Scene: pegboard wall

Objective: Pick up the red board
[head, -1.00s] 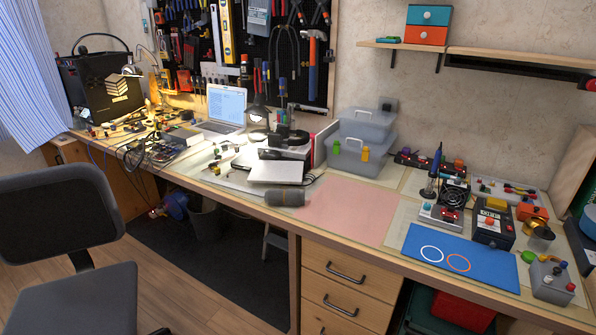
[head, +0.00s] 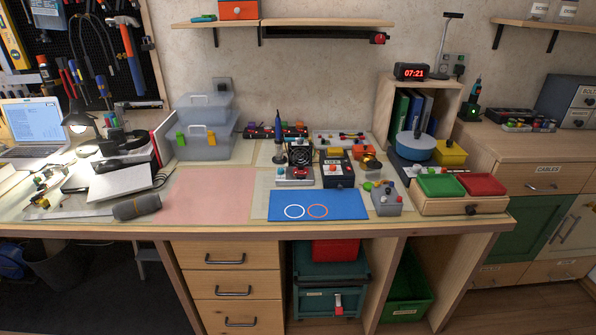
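A small red board-like piece (head: 298,173) sits on the grey stand (head: 283,183) in front of the small black fan (head: 300,155), on the workbench right of centre. It is small here, and I cannot make out its details. A blue mat (head: 340,206) with a white and an orange ring lies just in front of it. My gripper is not in the head view.
A soldering iron (head: 278,128) stands upright behind the stand, and a black device (head: 337,168) stands to its right. A grey box with knobs (head: 386,198) and a wooden tray unit (head: 458,206) with green and red trays are further right. The pink mat (head: 210,195) is bare.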

